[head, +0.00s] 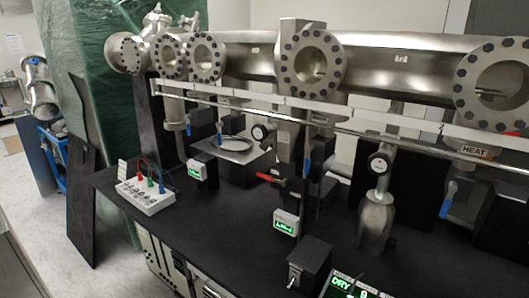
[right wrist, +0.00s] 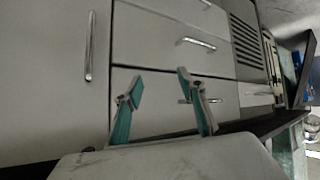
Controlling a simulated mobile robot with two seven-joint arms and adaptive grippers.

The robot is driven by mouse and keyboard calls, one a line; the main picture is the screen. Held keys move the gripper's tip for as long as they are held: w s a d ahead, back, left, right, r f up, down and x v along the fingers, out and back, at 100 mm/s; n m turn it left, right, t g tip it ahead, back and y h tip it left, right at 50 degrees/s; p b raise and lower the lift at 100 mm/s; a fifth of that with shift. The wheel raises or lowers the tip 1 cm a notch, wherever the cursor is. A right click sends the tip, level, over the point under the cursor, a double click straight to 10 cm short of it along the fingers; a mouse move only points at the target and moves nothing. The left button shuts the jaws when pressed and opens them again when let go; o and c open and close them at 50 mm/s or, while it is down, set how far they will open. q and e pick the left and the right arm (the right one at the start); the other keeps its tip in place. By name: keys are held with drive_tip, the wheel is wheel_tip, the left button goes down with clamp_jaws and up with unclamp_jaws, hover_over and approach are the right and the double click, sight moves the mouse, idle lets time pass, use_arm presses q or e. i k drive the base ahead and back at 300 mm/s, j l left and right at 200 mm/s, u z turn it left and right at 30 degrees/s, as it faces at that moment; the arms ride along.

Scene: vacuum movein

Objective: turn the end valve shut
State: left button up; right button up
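A long steel manifold (head: 415,70) with round flanged ports spans the head view. Several valve levers hang below it: a blue one at the right (head: 447,199), a blue one in the middle (head: 307,158), a small blue one farther left (head: 219,130) and a blue one at the far left (head: 188,127). A red lever (head: 270,178) lies roughly level near the middle. I cannot tell which is the end valve. My right gripper (right wrist: 160,78) shows in the right wrist view, its teal-padded fingers apart with nothing between them, facing drawers. My left gripper is not in view.
A black bench top (head: 225,225) carries a white box with coloured leads (head: 148,193), small green displays (head: 286,223) and a "DRY" readout (head: 345,284). A rail (head: 260,97) runs in front of the manifold. Grey drawers (right wrist: 165,45) with bar handles fill the right wrist view.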

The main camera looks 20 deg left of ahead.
sight(259, 132)
drive_tip(key=j+u, duration=0.4)
drive_tip(key=i+j+u, duration=0.15)
drive_tip(key=u, duration=0.3)
drive_tip(key=j, duration=0.1)
